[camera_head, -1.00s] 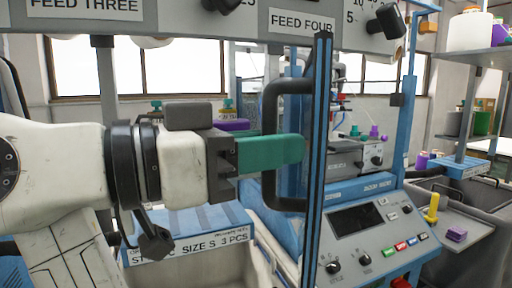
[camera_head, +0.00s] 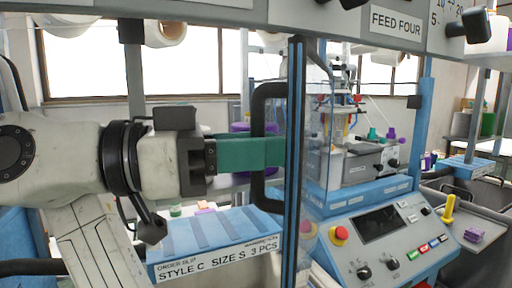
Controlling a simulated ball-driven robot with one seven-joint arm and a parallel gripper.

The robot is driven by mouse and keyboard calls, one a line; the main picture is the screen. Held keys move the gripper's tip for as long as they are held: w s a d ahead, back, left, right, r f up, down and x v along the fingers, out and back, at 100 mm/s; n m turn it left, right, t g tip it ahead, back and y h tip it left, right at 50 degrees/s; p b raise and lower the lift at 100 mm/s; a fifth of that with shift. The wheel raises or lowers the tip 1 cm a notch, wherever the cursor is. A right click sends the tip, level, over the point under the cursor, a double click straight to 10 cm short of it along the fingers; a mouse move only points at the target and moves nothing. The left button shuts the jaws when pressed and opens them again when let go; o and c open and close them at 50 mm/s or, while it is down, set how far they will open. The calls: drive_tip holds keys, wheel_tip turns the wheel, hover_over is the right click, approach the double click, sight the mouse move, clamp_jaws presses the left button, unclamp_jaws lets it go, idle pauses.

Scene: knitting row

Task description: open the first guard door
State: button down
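My gripper (camera_head: 250,154), with green fingers, reaches in from the left at the guard door's black handle (camera_head: 259,108). The near finger crosses in front of the handle's upright bar and the far finger is mostly hidden. The gripper looks shut on that bar. The guard door (camera_head: 293,170) is a clear panel with a blue and black upright edge, seen nearly edge-on. Behind and right of it stands a blue machine with a grey control panel (camera_head: 380,245), a screen and a red button.
An order-slip tray (camera_head: 215,238) with blue slats lies below my gripper. An overhead beam carries a FEED FOUR sign (camera_head: 397,22) and black knobs. At the right are a side tray with a yellow piece (camera_head: 447,210) and shelving.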

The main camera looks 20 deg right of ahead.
drive_tip(key=c, duration=1.1)
unclamp_jaws()
drive_tip(key=shift+c, duration=0.2)
drive_tip(key=w+a+b, duration=0.1)
drive_tip(key=a+b, duration=0.1)
drive_tip(key=a, duration=0.8)
drive_tip(key=shift+a+b, duration=0.3)
drive_tip(key=shift+a, duration=0.05)
